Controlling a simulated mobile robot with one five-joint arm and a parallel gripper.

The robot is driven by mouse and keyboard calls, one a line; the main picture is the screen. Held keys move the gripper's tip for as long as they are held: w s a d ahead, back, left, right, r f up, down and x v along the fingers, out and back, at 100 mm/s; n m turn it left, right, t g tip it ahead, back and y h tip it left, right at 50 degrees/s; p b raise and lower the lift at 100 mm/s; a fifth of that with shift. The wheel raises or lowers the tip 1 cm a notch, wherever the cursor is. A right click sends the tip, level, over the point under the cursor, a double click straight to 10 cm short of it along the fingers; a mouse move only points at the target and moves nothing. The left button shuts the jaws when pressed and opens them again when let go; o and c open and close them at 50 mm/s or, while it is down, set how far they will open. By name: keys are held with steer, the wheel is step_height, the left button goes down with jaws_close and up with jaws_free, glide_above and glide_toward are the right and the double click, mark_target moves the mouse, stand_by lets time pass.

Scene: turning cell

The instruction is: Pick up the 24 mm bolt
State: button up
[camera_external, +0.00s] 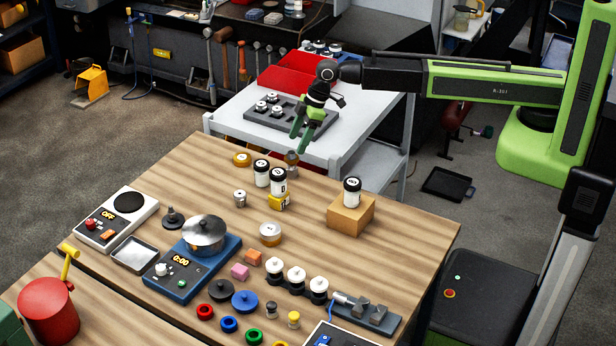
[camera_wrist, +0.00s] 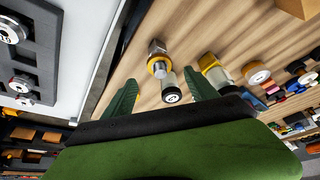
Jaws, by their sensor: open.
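My gripper (camera_external: 298,144) is open and empty, its two green fingers pointing down over the back edge of the wooden table. In the wrist view its fingers (camera_wrist: 161,77) stand apart. A steel hex-headed piece (camera_wrist: 157,47) shows beyond them; it seems to be the small metal piece (camera_external: 291,159) just below the fingers in the external view. Bolt-like steel pieces with pale tops sit in a grey tray (camera_external: 284,133), also at the left of the wrist view (camera_wrist: 44,45). A similar piece (camera_external: 240,198) stands on the table. I cannot read which is 24 mm.
A cardboard block (camera_external: 350,216) carries a third jar. The white cart (camera_external: 230,124) borders the table, with a red bin (camera_external: 285,75).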

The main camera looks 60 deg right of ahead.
mark_target(293, 152)
steer(key=shift+x, duration=0.85)
steer(key=b+x, duration=0.5)
steer(key=shift+f, duration=0.25)
steer(key=shift+d+r, duration=0.1)
steer(key=shift+r, duration=0.15)
jaws_close()
